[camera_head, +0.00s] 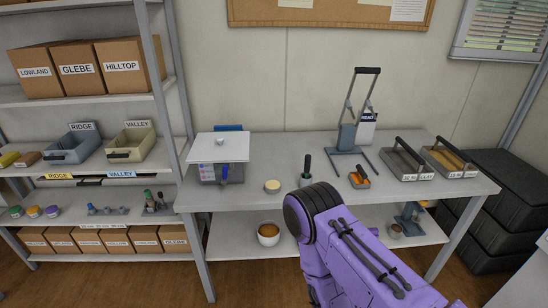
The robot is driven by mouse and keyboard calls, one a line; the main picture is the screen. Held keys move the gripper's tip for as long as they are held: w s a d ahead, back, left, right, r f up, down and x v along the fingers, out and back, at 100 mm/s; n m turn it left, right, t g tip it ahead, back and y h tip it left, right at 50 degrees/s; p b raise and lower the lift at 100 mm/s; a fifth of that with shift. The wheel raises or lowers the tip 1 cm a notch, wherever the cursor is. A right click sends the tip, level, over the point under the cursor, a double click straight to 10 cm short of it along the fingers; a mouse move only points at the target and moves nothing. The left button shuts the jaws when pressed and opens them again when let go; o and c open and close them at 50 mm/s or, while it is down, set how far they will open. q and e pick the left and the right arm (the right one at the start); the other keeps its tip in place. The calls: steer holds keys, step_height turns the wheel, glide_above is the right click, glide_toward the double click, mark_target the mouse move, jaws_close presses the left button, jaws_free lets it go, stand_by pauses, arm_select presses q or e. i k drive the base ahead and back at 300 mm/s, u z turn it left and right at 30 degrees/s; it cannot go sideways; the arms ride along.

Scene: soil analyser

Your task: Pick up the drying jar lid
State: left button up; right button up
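No piece is clearly recognisable as the drying jar lid. One candidate is a flat white square plate with a small knob (219,147), lying over a grey box-like unit (207,173) on the bench at left. Another is a small round cream-topped piece (272,186) on the bench to its right; at this size I cannot tell if it is a lid or a closed jar. A purple arm of mine comes in from the bottom right and its thick joint overlaps the bench's front edge. Neither gripper's fingers show.
The grey bench (430,190) also carries a dark-handled piece (307,169), an orange-topped tool (359,178), a tall metal frame (362,110) and two handled trays (407,164) (449,160). A bowl (268,234) stands on the lower shelf. Shelving stands left, black crates (510,190) right.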

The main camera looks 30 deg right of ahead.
mark_target(214, 146)
steer(key=z, duration=0.3)
steer(key=k, duration=0.55)
steer(key=u, duration=0.55)
steer(key=i, duration=1.7)
steer(key=z, duration=0.8)
